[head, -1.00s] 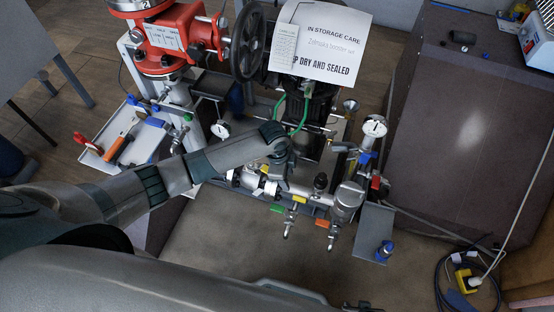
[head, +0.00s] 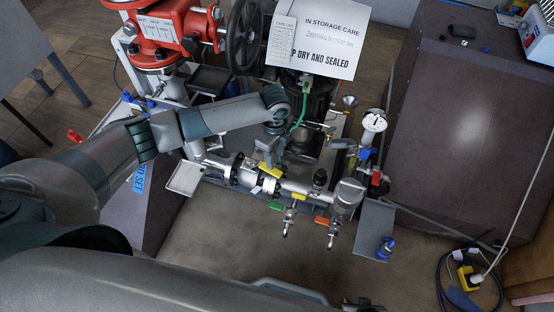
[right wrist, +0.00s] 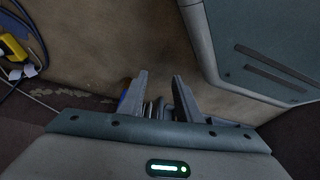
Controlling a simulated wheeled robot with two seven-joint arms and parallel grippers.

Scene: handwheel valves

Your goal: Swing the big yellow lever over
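The yellow lever (head: 269,171) shows in the head view as a short yellow piece on the grey horizontal pipe (head: 250,178), with a white tag hanging beside it. My left gripper (head: 268,158) points down just above the lever and hides part of it. Its fingers are small and dark here, so I cannot tell whether they are open or touching the lever. My right gripper (right wrist: 160,90) shows in the right wrist view with its two fingers apart and nothing between them, over bare floor.
Small green (head: 276,206) and orange (head: 322,220) handles sit on the taps below the pipe. A dial gauge (head: 374,122) stands right of my left gripper. A red actuator (head: 165,35) with a black handwheel (head: 245,37) is behind. A large dark cabinet (head: 470,130) fills the right.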

